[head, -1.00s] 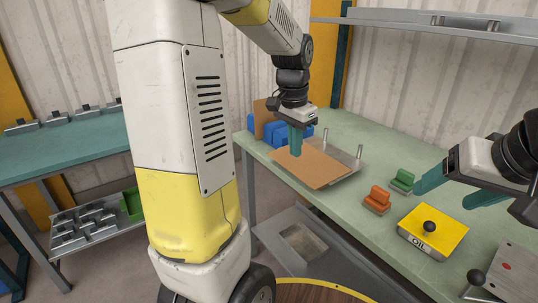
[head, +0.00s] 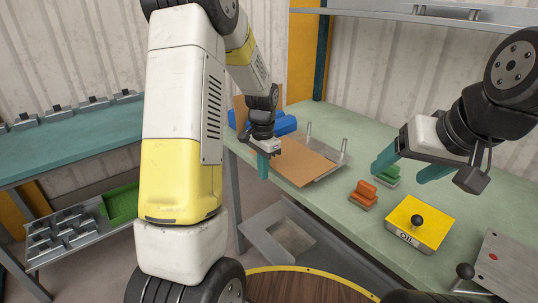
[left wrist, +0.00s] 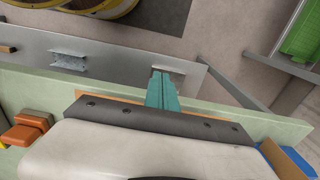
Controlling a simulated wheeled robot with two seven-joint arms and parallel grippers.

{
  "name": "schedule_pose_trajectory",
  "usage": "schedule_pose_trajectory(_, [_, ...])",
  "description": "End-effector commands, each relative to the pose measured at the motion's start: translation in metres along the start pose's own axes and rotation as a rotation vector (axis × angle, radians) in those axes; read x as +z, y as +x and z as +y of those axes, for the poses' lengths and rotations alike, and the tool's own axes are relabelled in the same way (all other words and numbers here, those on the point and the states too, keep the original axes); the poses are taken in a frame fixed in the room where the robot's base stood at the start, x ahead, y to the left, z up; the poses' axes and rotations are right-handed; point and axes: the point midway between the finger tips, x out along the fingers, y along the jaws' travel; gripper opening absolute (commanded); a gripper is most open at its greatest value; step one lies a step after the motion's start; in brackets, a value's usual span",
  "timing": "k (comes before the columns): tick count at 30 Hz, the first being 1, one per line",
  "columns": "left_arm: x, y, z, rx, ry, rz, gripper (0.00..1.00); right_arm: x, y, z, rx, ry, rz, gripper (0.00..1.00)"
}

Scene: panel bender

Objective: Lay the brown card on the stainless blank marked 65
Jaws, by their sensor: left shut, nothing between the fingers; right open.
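The brown card (head: 300,165) lies flat over a stainless plate (head: 333,162) on the green bench. The plate shows along the card's far and right edges, with two upright pins near it. No 65 mark is readable. My left gripper (head: 263,168) is shut and empty, pointing down at the card's left edge; I cannot tell whether it touches. In the left wrist view its shut fingers (left wrist: 162,90) cross the bench edge, with a thin strip of the card (left wrist: 205,104) behind the gripper body. My right gripper (head: 405,172) is open and empty above the bench.
A yellow OIL box (head: 418,222) is nearer the front. Blue objects (head: 283,126) and an upright brown board stand behind my left gripper. A grey shelf (head: 290,235) is below the bench.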

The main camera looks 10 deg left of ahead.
Motion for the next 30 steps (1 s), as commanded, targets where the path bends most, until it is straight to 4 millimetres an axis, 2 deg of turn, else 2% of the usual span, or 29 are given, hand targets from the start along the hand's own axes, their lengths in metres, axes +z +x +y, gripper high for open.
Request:
schedule_pose_trajectory(6, [-0.021,0.000,0.000,0.001,0.000,-0.001,0.00,0.000,0.000,0.000,0.000,0.000,0.000,0.72])
schedule_pose_trajectory(19, [-0.027,0.000,0.000,0.001,0.000,-0.002,0.00,0.000,0.000,0.000,0.000,0.000,0.000,0.72])
schedule_pose_trajectory(25, [-0.055,0.000,0.000,0.001,0.001,-0.002,0.00,0.000,0.000,0.000,0.000,0.000,0.000,0.72])
schedule_pose_trajectory(30, [-0.061,-0.001,0.001,0.001,0.000,-0.002,0.00,0.000,0.000,0.000,0.000,0.000,0.000,0.72])
